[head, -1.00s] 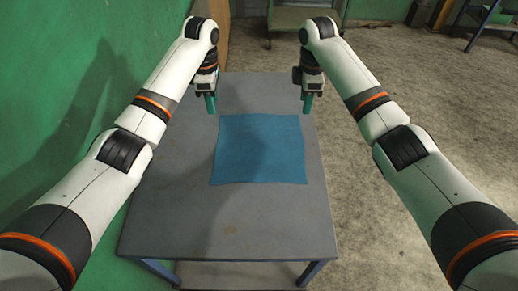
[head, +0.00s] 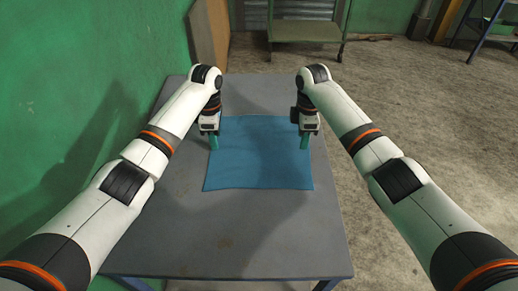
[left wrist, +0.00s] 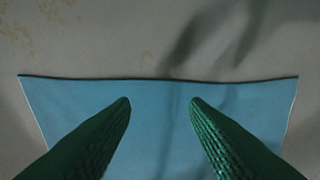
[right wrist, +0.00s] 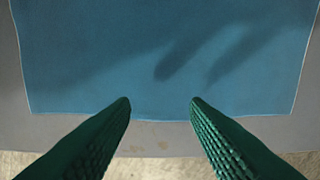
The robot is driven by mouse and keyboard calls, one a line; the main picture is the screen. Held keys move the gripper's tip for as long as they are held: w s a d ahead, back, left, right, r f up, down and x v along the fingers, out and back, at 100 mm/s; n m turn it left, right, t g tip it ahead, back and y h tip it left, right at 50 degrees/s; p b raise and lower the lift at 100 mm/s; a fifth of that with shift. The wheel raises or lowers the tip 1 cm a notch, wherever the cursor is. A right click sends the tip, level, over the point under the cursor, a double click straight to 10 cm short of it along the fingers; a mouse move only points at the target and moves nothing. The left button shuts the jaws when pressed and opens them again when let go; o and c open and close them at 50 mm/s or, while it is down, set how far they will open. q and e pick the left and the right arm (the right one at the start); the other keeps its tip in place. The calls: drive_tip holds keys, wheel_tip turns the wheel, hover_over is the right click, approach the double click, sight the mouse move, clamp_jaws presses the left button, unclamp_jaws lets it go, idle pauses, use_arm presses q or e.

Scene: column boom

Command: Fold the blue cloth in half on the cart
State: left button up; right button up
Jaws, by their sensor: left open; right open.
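The blue cloth (head: 258,165) lies flat and unfolded on the grey top of the cart (head: 225,235). My left gripper (head: 214,143) is open and empty, pointing down at the cloth's left edge, towards its far corner. In the left wrist view its two green fingers stand apart over the cloth (left wrist: 160,120). My right gripper (head: 304,142) is open and empty at the cloth's right edge, also towards the far side. In the right wrist view its fingers stand apart near the cloth's edge (right wrist: 180,60). I cannot tell whether any fingertip touches the cloth.
A green wall (head: 70,90) stands close along the left. Another cart (head: 305,30) stands on the floor beyond the far end. A blue-legged stand (head: 490,30) is at the far right. The near part of the cart top is bare, and the floor to the right is open.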

use_arm(q)
drive_tip(key=shift+f, duration=1.25)
use_arm(e)
drive_tip(key=shift+f, duration=1.25)
use_arm(q)
drive_tip(key=shift+f, duration=0.2)
use_arm(e)
drive_tip(key=shift+f, duration=0.2)
use_arm(q)
drive_tip(key=shift+r, duration=0.1)
drive_tip(key=shift+c, duration=0.8)
use_arm(e)
drive_tip(key=shift+r, duration=0.1)
drive_tip(key=shift+c, duration=0.8)
use_arm(q)
clamp_jaws()
use_arm(e)
clamp_jaws()
